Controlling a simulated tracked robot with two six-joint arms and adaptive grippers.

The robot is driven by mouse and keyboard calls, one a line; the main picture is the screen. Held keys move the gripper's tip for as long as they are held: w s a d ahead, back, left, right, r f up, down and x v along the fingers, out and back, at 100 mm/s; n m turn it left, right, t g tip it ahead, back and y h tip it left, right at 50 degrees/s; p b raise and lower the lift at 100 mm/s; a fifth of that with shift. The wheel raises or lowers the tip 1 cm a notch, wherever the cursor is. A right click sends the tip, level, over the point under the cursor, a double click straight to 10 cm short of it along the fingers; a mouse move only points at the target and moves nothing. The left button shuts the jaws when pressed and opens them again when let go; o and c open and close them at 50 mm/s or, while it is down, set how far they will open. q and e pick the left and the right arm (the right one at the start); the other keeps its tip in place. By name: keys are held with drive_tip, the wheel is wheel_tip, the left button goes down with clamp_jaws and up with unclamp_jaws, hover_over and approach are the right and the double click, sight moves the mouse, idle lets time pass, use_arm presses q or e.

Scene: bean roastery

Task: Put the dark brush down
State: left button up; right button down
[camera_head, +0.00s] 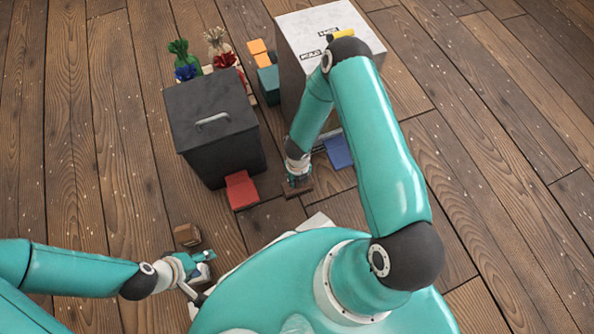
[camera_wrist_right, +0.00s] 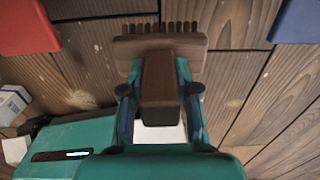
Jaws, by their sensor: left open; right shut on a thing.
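The dark brush (camera_wrist_right: 160,45) has a brown wooden head with dark bristles and a handle. My right gripper (camera_wrist_right: 160,92) is shut on its handle, one finger on each side. In the head view my right gripper (camera_head: 297,181) points down, with the brush (camera_head: 298,192) at its tip, low over the floor between a red piece and a blue piece. I cannot tell whether the brush touches the floor. My left gripper (camera_head: 205,264) is open and empty at the lower left, beside a small brown block (camera_head: 186,235).
A dark lidded bin (camera_head: 213,125) stands beyond a red piece (camera_head: 241,190). A blue piece (camera_head: 338,150) lies near a pale box (camera_head: 325,50). Small bags (camera_head: 185,62) and orange and teal blocks (camera_head: 267,82) stand behind. Floor at far left and right is clear.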

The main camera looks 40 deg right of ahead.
drive_tip(key=shift+f+b, duration=0.85)
drive_tip(key=shift+f, duration=1.85)
drive_tip(key=shift+f, duration=0.1)
drive_tip(key=c, duration=0.8)
unclamp_jaws()
drive_tip(key=shift+c, duration=0.2)
